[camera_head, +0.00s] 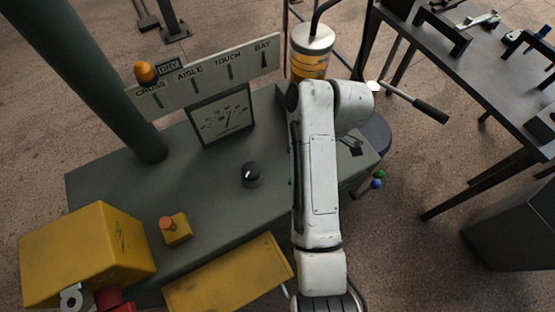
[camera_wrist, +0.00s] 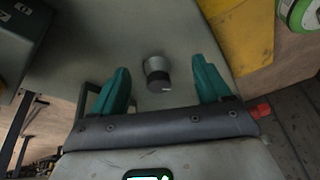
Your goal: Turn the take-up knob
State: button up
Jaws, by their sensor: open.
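The take-up knob (camera_head: 251,174) is a dark round knob with a pale pointer mark, on the grey-green bench top in the head view. In the wrist view the knob (camera_wrist: 157,75) shows its grey skirt and dark cap. My gripper (camera_wrist: 162,82) has two teal fingers standing wide apart, one on each side of the knob in the picture, with clear gaps and no contact visible. In the head view the gripper is hidden behind my white arm. A gauge panel (camera_head: 221,116) with a needle dial stands behind the knob.
A sign board (camera_head: 204,76) with an orange lamp (camera_head: 145,72) stands at the back. A yellow box (camera_head: 86,252), an orange button (camera_head: 175,227) and a yellow panel (camera_head: 228,277) lie in front. A green post (camera_head: 92,84) rises at left; a dark table (camera_head: 480,72) stands at right.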

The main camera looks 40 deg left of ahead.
aim_at(252, 170)
jog(key=s+a+r+n, duration=0.2)
jog(key=a+r+n, duration=0.2)
jog(key=a, duration=0.3)
jog(key=shift+g, duration=0.3)
jog(key=x, duration=1)
jog(key=shift+s+d+f, duration=0.1)
jog(key=shift+s+f, duration=0.15)
jog(key=shift+s, duration=0.15)
jog(key=c, duration=1)
jog(key=shift+d+r+m, duration=0.1)
jog(key=shift+m, duration=0.4)
